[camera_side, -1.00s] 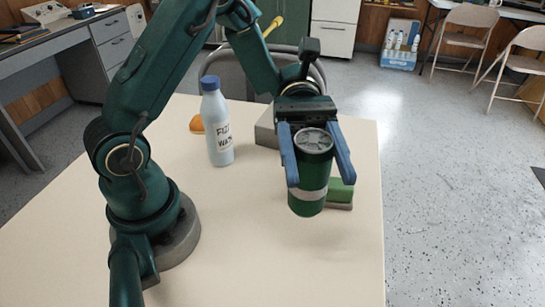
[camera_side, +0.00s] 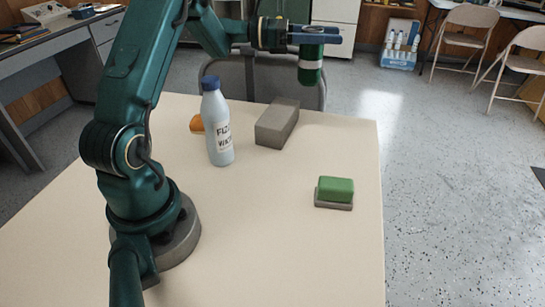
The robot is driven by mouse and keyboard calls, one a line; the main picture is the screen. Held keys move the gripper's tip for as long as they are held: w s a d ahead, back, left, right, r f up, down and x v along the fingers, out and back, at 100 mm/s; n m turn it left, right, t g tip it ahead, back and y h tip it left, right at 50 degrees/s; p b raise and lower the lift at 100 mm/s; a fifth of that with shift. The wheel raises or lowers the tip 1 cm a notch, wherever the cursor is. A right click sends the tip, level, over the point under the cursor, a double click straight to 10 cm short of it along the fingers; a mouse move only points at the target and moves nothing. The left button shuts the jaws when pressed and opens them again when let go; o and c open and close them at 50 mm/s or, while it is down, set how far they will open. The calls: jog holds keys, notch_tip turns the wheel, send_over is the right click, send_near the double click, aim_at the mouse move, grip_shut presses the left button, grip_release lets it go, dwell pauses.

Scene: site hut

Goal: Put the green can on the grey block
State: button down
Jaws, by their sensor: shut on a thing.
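The green can (camera_side: 310,68) is upright in my gripper (camera_side: 318,38), which is shut on its upper part. One blue finger shows in front of the can; the other is mostly hidden. The can hangs in the air, up and to the right of the grey block in the picture, clear of the table. The grey block (camera_side: 273,133) lies on the far part of the table with a bare top.
A bottle with a blue cap (camera_side: 218,130) stands just left of the block. An orange thing (camera_side: 196,124) is partly hidden behind it. A green sponge-like block (camera_side: 336,188) rests on a small grey base at the right. A chair (camera_side: 262,80) stands behind the table (camera_side: 250,230).

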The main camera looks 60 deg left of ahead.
jog(key=a, duration=0.1)
jog(key=a+y, duration=0.1)
jog(key=a+n+t, duration=0.1)
jog(key=shift+s+a+y, duration=0.3)
jog(key=shift+s+a, duration=0.05)
jog(key=shift+s, duration=0.05)
notch_tip(320, 180, down, 8)
jog(key=shift+a, duration=0.2)
jog(key=shift+s, duration=0.1)
jog(key=shift+c, duration=0.9)
grip_release()
jog(key=shift+f, duration=0.1)
jog(key=v, duration=0.7)
jog(key=shift+s, duration=0.2)
jog(key=shift+a, duration=0.1)
